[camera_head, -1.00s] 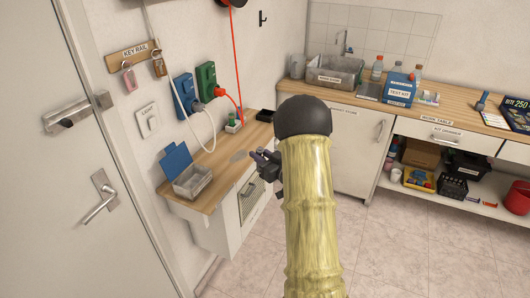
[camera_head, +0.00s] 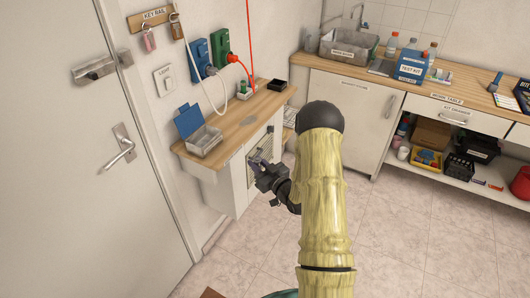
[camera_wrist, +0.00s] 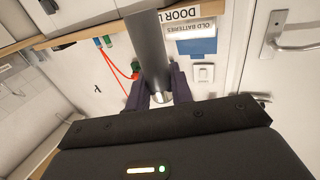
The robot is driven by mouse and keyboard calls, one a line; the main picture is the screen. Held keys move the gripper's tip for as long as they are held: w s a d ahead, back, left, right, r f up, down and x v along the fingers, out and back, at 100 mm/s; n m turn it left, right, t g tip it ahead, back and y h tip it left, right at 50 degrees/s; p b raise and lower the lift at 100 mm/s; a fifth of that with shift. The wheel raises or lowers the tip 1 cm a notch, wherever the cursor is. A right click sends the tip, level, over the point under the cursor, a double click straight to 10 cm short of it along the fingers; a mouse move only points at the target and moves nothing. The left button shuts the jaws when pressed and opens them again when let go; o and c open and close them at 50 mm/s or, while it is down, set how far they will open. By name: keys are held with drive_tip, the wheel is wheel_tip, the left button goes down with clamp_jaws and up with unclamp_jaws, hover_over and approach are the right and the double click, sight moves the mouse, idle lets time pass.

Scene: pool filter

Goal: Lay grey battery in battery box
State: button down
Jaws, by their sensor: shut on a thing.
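My gripper (camera_head: 259,168) is shut on the grey battery. The wrist view shows the battery (camera_wrist: 145,48) as a smooth grey cylinder between the two dark fingers (camera_wrist: 158,82); in the head view it is too small to make out clearly. The battery box (camera_head: 207,143) is a grey box on the wooden counter with its blue lid (camera_head: 188,120) standing open. Its inside cannot be made out. My gripper is to the right of the box, in front of the cabinet and apart from it. The wrist view also shows the box's "OLD BATTERIES" label (camera_wrist: 197,29), upside down.
The wooden counter (camera_head: 232,122) has bare room right of the box, with a small black tray (camera_head: 278,85) at its far end. A white cable and a red cord hang from wall sockets above it. A door (camera_head: 80,180) stands at left. The tiled floor is clear.

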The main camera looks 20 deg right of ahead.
drive_tip(key=s+a+f+m+h, duration=0.1)
drive_tip(key=s+a+f+h, duration=0.1)
drive_tip(key=a+f, duration=0.3)
drive_tip(key=s+a+f+m+h, duration=0.1)
drive_tip(key=a+f+m+h, duration=0.1)
drive_tip(key=a+f, duration=0.3)
wheel_tip(320, 180, down, 3)
drive_tip(key=shift+s+a+f+t+h, duration=0.1)
drive_tip(key=shift+s+a+t+h, duration=0.2)
drive_tip(key=shift+s, duration=0.05)
drive_tip(key=shift+d, duration=0.1)
